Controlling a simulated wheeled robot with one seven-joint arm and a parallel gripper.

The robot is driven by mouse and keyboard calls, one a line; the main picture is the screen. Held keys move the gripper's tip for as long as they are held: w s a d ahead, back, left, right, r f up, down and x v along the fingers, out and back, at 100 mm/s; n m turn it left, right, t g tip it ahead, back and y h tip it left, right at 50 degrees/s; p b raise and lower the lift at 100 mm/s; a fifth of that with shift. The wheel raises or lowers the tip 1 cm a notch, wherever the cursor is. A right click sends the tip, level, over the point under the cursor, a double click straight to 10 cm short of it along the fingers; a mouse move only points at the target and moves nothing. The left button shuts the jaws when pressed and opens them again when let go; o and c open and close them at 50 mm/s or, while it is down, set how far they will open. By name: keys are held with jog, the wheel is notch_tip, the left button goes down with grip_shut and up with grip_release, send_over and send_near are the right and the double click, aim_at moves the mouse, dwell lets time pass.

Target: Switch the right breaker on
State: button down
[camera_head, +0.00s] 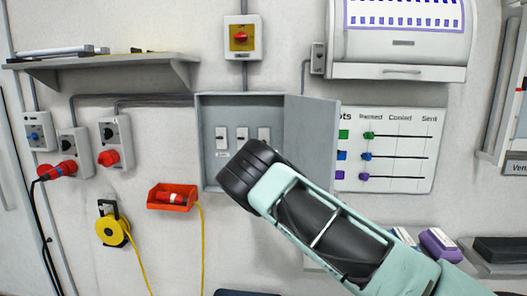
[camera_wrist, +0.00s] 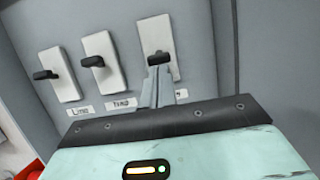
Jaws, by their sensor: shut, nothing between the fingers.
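Three white breakers with black levers stand in a row inside an open grey box (camera_head: 243,98). In the wrist view they are the left breaker (camera_wrist: 68,89), the middle breaker (camera_wrist: 108,80) and the right breaker (camera_wrist: 153,30). My gripper (camera_wrist: 158,72) is shut and empty, its grey fingertips just below the right breaker's black lever (camera_wrist: 159,58). They look very close to it or touching; I cannot tell which. The fingers cover the lower part of the right breaker and most of its label. In the head view the black end of my arm hides the fingers.
The box's grey door (camera_head: 312,145) stands open to the right, near my arm. A red-orange holder (camera_head: 171,198) hangs on the wall at lower left. A whiteboard (camera_head: 400,150) is to the right of the door, and a shelf (camera_head: 110,66) is at upper left.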

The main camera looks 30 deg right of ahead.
jog(key=r+g+y+p, duration=0.1)
jog(key=g+y+p, duration=0.1)
jog(key=g, duration=0.1)
jog(key=shift+s+a+r, duration=0.2)
jog(key=shift+s+r, duration=0.15)
dwell(0.3)
jog(key=f+b+v, duration=0.2)
jog(key=b+v, duration=0.5)
jog(key=v, duration=0.4)
jog(key=shift+s+f, duration=0.1)
jog(key=shift+f, duration=0.05)
